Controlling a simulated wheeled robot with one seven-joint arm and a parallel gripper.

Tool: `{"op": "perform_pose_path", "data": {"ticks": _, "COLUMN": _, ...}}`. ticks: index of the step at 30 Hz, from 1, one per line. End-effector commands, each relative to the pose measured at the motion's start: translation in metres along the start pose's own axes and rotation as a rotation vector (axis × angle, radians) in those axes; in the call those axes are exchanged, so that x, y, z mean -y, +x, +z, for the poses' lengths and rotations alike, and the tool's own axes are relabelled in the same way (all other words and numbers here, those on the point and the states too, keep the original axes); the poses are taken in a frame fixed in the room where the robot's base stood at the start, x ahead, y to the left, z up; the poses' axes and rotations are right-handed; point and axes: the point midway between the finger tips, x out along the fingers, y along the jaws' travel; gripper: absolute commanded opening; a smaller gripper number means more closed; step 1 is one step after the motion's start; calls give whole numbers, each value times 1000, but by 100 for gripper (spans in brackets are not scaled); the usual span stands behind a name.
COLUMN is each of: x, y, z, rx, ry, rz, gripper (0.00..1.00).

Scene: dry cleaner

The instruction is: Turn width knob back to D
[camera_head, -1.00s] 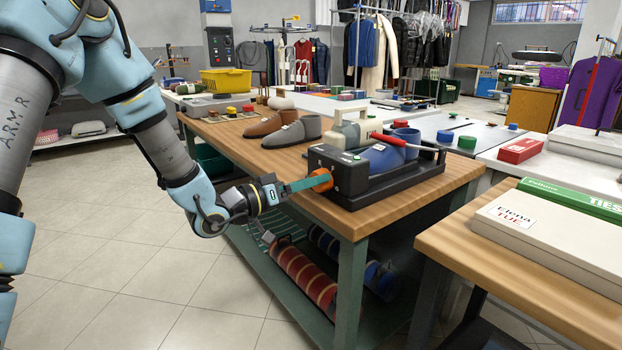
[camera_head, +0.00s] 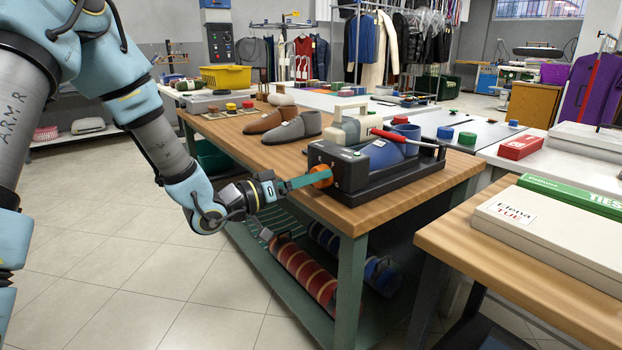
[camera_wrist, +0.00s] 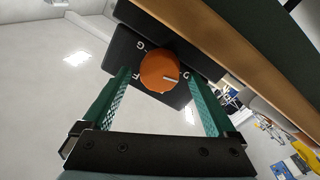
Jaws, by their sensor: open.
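The orange width knob (camera_head: 321,177) sits on the end face of a black shoe-stretching device (camera_head: 340,165) at the table's near edge. In the wrist view the round knob (camera_wrist: 159,71) has a white pointer mark on its lower right, directed right toward the letter D. The letters G and F show on its left. My gripper (camera_head: 318,178) is level with the knob and faces it. In the wrist view its two green fingers (camera_wrist: 160,76) are open, one on each side of the knob, with a gap visible on both sides.
A blue shoe (camera_head: 382,153) sits in the device, by a red-handled tool (camera_head: 400,137). A brown shoe (camera_head: 270,121) and a grey shoe (camera_head: 297,128) stand further back on the wooden table (camera_head: 400,196). Striped rolls (camera_head: 302,272) lie on the shelf below.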

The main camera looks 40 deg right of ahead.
Motion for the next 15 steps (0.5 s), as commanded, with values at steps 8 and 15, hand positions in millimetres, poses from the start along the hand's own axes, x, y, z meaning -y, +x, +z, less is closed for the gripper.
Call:
{"op": "perform_pose_path", "data": {"ticks": 8, "x": 2, "y": -49, "z": 0, "rx": 0, "ry": -1, "rz": -7, "gripper": 92}}
{"op": "perform_pose_path", "data": {"ticks": 15, "x": 1, "y": -89, "z": 0, "rx": 0, "ry": 0, "rz": -3, "gripper": 92}}
